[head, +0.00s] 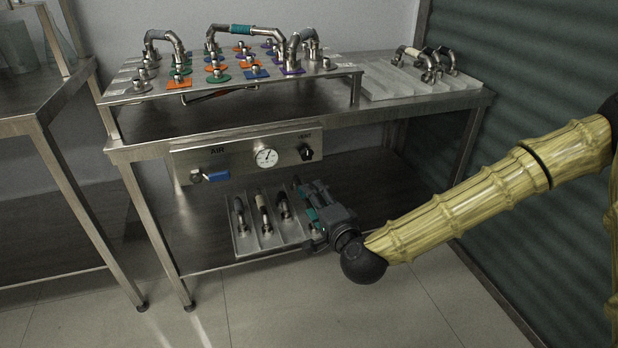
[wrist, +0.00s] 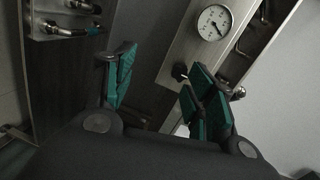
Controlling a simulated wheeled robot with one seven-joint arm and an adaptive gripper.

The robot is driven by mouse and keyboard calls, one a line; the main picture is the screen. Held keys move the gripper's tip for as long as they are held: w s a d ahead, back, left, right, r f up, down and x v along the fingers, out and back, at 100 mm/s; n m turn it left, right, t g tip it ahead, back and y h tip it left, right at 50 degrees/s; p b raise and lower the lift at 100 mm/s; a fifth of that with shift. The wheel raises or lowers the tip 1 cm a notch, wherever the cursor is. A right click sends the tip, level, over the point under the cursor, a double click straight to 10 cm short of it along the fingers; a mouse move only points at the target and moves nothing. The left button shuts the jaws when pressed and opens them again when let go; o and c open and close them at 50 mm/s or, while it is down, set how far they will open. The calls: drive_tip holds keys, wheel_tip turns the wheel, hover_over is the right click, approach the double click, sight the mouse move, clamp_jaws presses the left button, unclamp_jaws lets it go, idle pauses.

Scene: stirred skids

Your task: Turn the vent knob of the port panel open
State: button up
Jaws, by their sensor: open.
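The port panel (head: 235,158) is a steel plate on the front of the bench, with a gauge in its middle. The vent knob (head: 306,152) is small and black, at the panel's right end under a small label. My gripper (head: 306,190) is open and empty, below and apart from the knob. In the wrist view, the teal fingers of my gripper (wrist: 158,68) stand wide apart. A dark knob (wrist: 180,71), seemingly the vent knob, shows close to the right finger's tip, below the gauge (wrist: 214,22). The right finger partly hides the panel there. I cannot read the knob's setting.
A blue-handled valve (head: 212,176) is at the panel's left end. A tray (head: 243,240) with several pipe pieces lies on the lower shelf, close left of my gripper. A fitting board (head: 130,92) and a pipe tray (head: 385,84) stand on top. Floor in front is clear.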

sight(307, 156)
drive_tip(key=w+r+b, duration=0.1)
drive_tip(key=w, duration=0.3)
drive_tip(key=w+a+r+m+t+b, duration=0.1)
drive_tip(key=w+b, duration=0.1)
drive_tip(key=w, duration=0.2)
drive_tip(key=w+r+m+t+b, duration=0.1)
drive_tip(key=w+r+b, duration=0.1)
drive_tip(key=w, duration=0.2)
drive_tip(key=shift+w+a, duration=0.35)
drive_tip(key=shift+w, duration=0.05)
drive_tip(key=c, duration=1)
